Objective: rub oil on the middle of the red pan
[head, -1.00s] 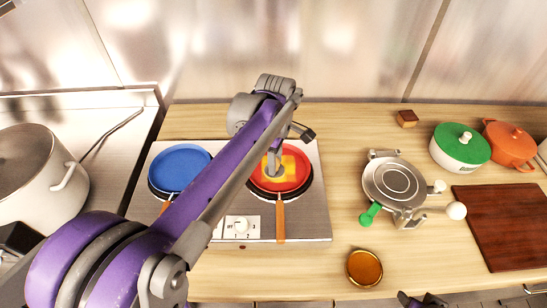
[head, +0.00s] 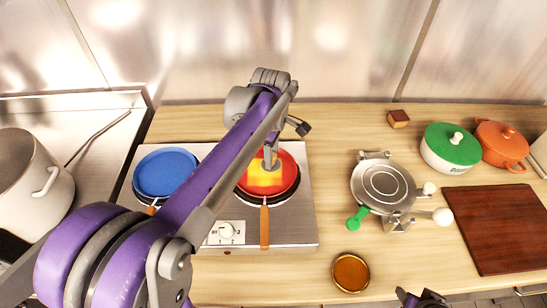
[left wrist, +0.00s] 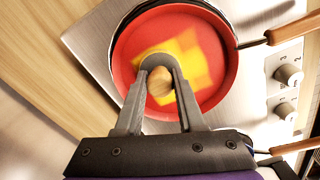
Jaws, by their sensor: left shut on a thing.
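The red pan (head: 288,166) sits on the right burner of the cooktop, its wooden handle pointing to the front. A blocky yellow-orange patch (head: 262,182) covers the middle of its floor; the patch also shows in the left wrist view (left wrist: 192,48). My left gripper (head: 270,162) is over the pan, shut on a small round tan wooden thing (left wrist: 160,84). The lower end of that thing is hidden, so I cannot tell whether it touches the pan. A round dish of amber oil (head: 350,272) stands at the counter's front. My right gripper (head: 422,299) shows only partly at the bottom edge.
A blue pan (head: 165,172) sits on the left burner, partly behind my left arm. A round metal press (head: 383,186) with a green handle, lidded green (head: 452,145) and orange (head: 500,143) pots and a dark board (head: 505,225) are right. A large pot (head: 30,190) stands left.

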